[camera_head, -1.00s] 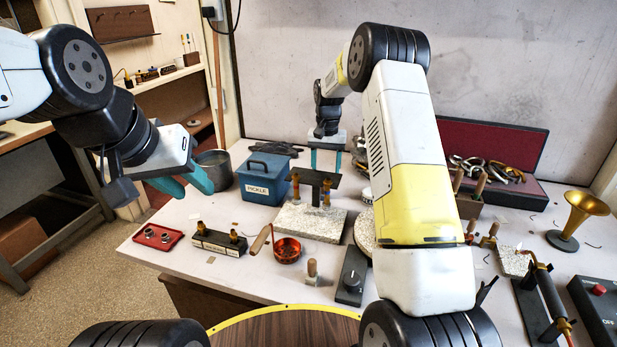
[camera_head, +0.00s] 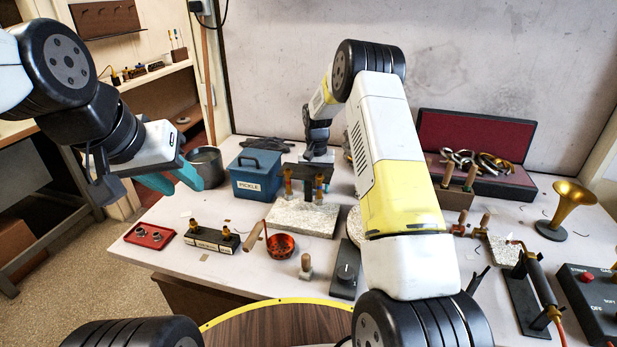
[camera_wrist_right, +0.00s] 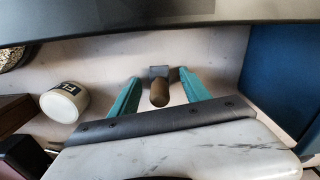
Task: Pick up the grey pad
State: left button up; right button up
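In the right wrist view, a small grey block (camera_wrist_right: 158,72) with a brown rounded handle (camera_wrist_right: 159,93) stands on the pale bench top; it appears to be the grey pad. My right gripper (camera_wrist_right: 160,77) is open, with one teal finger on each side of the handle and a visible gap on both sides. In the head view the right fingers are mostly hidden behind a dark plate on a stand, and I cannot make out the pad. My left gripper (camera_head: 184,186) is open and empty, in the air over the bench's left end.
The blue pickle box (camera_head: 257,184) stands left of my right gripper. The dark-topped stand (camera_head: 308,171) on a speckled slab (camera_head: 303,217) is in front of it. A white labelled jar (camera_wrist_right: 64,102) is close by. A red-lined case (camera_head: 470,145) lies behind at right.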

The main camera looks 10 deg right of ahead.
grip_shut()
jog(key=shift+r, duration=0.15)
notch_tip(320, 180, up, 10)
jog(key=shift+f, duration=0.1)
dwell(0.3)
